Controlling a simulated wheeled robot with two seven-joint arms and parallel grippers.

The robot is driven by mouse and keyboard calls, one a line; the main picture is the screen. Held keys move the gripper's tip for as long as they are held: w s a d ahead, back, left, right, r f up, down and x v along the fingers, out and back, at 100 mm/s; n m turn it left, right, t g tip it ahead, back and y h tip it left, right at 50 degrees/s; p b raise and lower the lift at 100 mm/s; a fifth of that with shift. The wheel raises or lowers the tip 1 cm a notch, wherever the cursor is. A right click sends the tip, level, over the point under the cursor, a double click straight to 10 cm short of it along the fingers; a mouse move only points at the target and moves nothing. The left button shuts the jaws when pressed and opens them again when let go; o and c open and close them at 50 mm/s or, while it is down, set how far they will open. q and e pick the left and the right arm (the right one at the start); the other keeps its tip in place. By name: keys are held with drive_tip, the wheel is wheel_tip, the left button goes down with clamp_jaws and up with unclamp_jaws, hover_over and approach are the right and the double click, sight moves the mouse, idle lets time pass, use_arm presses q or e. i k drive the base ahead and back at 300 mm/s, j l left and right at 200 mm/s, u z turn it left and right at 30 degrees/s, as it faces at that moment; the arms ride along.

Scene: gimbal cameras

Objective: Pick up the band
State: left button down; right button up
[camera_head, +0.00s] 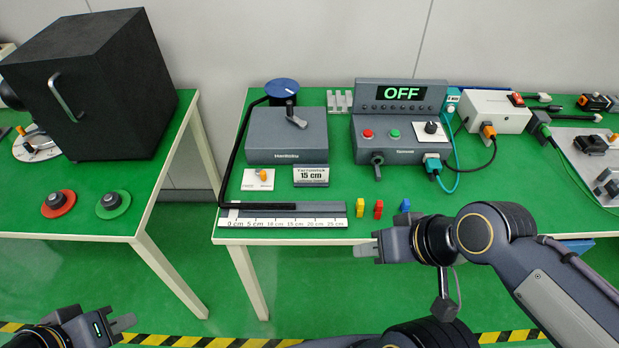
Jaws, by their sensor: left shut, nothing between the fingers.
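A black band (241,143) runs from a blue-topped round spool (283,89) down the left side of the right-hand green table. It bends at the front left corner and its end lies along the ruler (290,223). My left gripper (127,323) is low at the bottom left, in front of and below the tables, shut and empty. My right gripper (362,250) is at the table's front edge, right of the ruler and apart from the band; its finger gap is not clear.
A grey box (286,150) with a lever stands beside the band. A control box (400,150) reading OFF is to its right. Small yellow, red and blue pieces (378,209) stand near the front edge. A gap separates this table from the left table (120,175) with a black cabinet (95,95).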

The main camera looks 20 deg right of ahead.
sight(360, 204)
drive_tip(key=l+z, duration=0.1)
drive_tip(key=z, duration=0.25)
drive_tip(key=l+z, duration=0.1)
drive_tip(key=z, duration=0.3)
drive_tip(key=l+z, duration=0.1)
drive_tip(key=z, duration=0.25)
